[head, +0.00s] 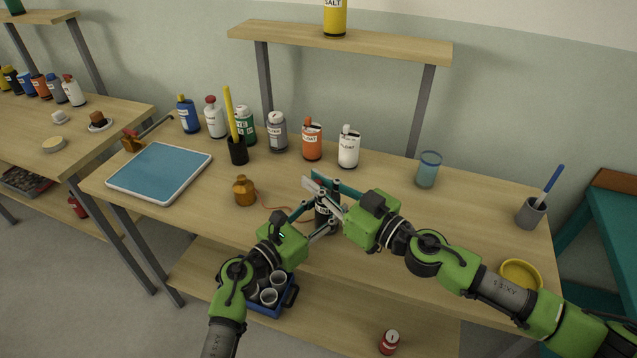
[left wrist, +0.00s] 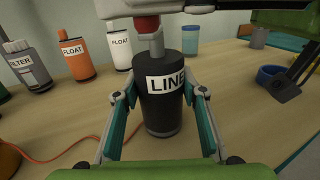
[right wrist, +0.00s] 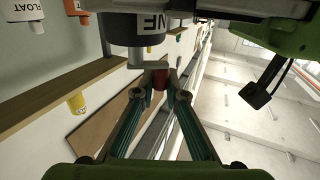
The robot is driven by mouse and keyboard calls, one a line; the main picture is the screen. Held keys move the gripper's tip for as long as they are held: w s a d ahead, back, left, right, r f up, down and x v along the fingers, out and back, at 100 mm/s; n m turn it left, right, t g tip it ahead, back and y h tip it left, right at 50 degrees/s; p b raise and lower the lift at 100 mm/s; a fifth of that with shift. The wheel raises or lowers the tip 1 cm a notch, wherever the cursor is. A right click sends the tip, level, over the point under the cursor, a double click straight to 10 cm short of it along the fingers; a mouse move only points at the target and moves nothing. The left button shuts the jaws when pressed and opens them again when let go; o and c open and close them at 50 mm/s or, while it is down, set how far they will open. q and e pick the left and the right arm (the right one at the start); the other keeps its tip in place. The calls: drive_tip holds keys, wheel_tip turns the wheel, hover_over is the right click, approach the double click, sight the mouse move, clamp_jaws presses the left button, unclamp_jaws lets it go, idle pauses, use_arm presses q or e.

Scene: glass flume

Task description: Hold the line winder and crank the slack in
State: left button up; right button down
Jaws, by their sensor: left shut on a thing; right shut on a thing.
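The line winder is a black upright cylinder with a white "LINE" label, standing on the table in the left wrist view (left wrist: 160,112); it is partly hidden by my arms in the head view (head: 322,214). My left gripper (head: 322,222) is shut around its body, one finger on each side (left wrist: 160,98). A pale crank (right wrist: 150,64) sits on top of the winder and carries a red knob (right wrist: 160,80). My right gripper (right wrist: 160,92) is shut on this knob from above. A thin orange line (left wrist: 52,157) runs from the winder along the tabletop.
An amber bottle (head: 245,191) stands left of the winder, near the line. Several labelled bottles, including an orange float bottle (head: 312,139), stand behind. A blue glass (head: 428,170) and yellow bowl (head: 521,274) are to the right. A blue-topped tray (head: 160,172) lies left.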

drive_tip(key=shift+w+a+r+m+t+h, duration=0.1)
drive_tip(key=shift+w+m+t+h, duration=0.2)
drive_tip(key=shift+m+t+h, duration=1.15)
drive_tip(key=shift+w+a+m+t+h, duration=0.2)
drive_tip(key=shift+m+t+h, duration=0.35)
drive_tip(key=shift+m+h, duration=1.05)
drive_tip(key=shift+w+a+r+m+t+h, duration=0.1)
drive_tip(key=shift+w+m+t+h, duration=0.25)
drive_tip(key=shift+m+t+h, duration=1.2)
drive_tip(key=shift+d+n+g+h, duration=0.1)
drive_tip(key=shift+n+g+h, duration=0.45)
drive_tip(key=shift+h, duration=0.35)
drive_tip(key=c, duration=2)
unclamp_jaws()
drive_tip(key=shift+f, duration=0.15)
drive_tip(key=shift+f, duration=0.1)
drive_tip(key=shift+s, duration=0.3)
drive_tip(key=s, duration=0.3)
drive_tip(key=s+d, duration=0.1)
drive_tip(key=s, duration=0.7)
drive_tip(key=shift+s+d, duration=0.2)
drive_tip(key=shift+d, duration=0.2)
